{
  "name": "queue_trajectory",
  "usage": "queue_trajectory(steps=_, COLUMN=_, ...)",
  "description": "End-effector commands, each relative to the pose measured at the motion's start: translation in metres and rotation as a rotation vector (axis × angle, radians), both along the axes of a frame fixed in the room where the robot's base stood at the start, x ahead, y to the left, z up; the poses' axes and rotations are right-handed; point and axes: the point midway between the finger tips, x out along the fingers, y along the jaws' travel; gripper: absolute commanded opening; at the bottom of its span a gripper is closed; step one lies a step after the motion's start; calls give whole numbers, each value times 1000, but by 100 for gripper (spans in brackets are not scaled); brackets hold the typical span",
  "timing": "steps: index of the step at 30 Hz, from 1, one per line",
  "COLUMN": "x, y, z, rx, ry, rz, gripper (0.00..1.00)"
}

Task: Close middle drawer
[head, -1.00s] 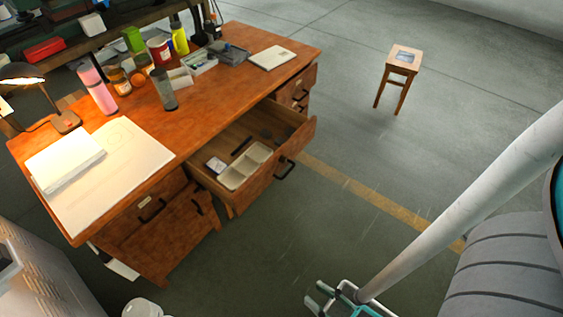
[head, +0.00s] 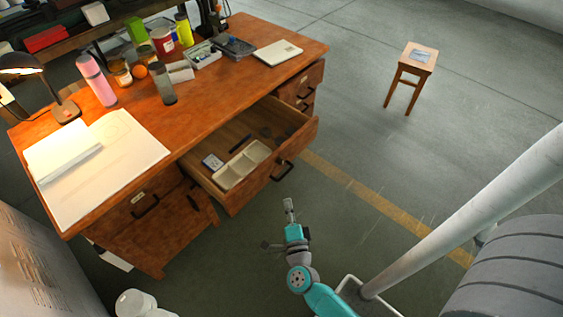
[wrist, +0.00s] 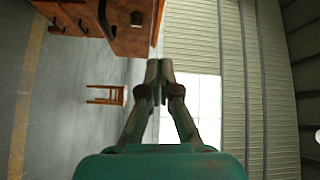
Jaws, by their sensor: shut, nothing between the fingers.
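The wooden desk (head: 205,113) has its middle drawer (head: 271,182) pulled well out. A white divided tray (head: 243,166), a small blue-and-white box and a few dark items lie inside it. A dark handle (head: 283,172) is on the drawer front. My gripper (head: 289,203) is in front of the drawer, to the lower right of its front in the head view, apart from it. Its fingers are shut together and hold nothing, as the wrist view (wrist: 159,70) shows. The desk (wrist: 85,20) appears sideways at the upper left of the wrist view.
The desktop carries a lamp (head: 40,90), papers (head: 95,165), a pink bottle (head: 97,80), a grey bottle (head: 163,86) and several containers. A stool (head: 416,62) stands at the right. The floor before the drawer is clear.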

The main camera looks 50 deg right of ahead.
Motion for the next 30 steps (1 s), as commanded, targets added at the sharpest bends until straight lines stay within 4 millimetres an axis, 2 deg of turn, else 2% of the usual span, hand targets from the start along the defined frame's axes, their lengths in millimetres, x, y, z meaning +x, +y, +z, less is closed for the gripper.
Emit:
queue_trajectory(steps=1, x=12, y=-7, z=-4, rx=40, ry=-25, rz=-26, gripper=0)
queue_trajectory(steps=3, x=22, y=-15, z=-9, rx=85, ry=-49, rz=-56, gripper=0)
queue_trajectory(steps=9, x=35, y=-26, z=-16, rx=145, ry=-81, rz=-95, gripper=0)
queue_trajectory(steps=17, x=56, y=-47, z=-15, rx=145, ry=-83, rz=-99, gripper=0)
queue_trajectory(steps=27, x=103, y=-91, z=-15, rx=145, ry=-81, rz=-97, gripper=0)
queue_trajectory(steps=29, x=111, y=-97, z=-15, rx=144, ry=-82, rz=-96, gripper=0)
queue_trajectory(steps=30, x=118, y=-94, z=-15, rx=145, ry=-81, rz=-92, gripper=0)
